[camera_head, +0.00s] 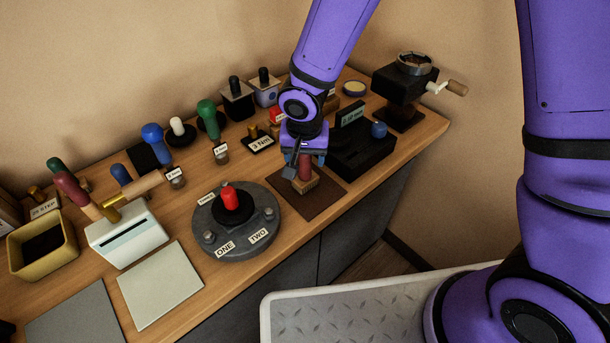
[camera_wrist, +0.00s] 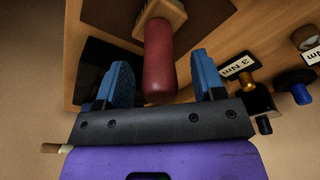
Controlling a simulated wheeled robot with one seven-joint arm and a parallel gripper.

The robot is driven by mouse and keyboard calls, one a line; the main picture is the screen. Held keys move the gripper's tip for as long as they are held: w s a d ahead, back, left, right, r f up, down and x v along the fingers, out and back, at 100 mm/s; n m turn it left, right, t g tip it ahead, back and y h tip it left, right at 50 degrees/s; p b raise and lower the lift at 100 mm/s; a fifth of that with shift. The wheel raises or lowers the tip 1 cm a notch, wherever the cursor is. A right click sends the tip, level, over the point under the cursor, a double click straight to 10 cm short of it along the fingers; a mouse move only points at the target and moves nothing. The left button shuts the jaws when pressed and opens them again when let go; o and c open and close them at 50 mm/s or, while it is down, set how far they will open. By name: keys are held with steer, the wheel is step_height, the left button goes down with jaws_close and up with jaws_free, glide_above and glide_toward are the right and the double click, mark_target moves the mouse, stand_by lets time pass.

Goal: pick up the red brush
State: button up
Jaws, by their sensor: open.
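The red brush (camera_wrist: 159,60) has a dark red handle and a tan block base. In the head view the brush (camera_head: 305,168) stands upright on a brown mat (camera_head: 322,199) near the front of the counter. My gripper (camera_wrist: 163,72) is open, with blue finger pads on both sides of the red handle. In the wrist view a gap shows between the handle and each finger. In the head view my gripper (camera_head: 303,150) is right over the brush and hides the top of its handle.
A black box with a blue knob (camera_head: 379,130) stands just right of the brush. A round grey plate with a red knob (camera_head: 230,197) lies to the left. Several handled tools line the back. A crank grinder (camera_head: 403,88) stands at the far right.

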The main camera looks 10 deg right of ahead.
steer(key=shift+w+f, duration=0.15)
steer(key=shift+f, duration=0.6)
jaws_close()
steer(key=shift+r, duration=0.1)
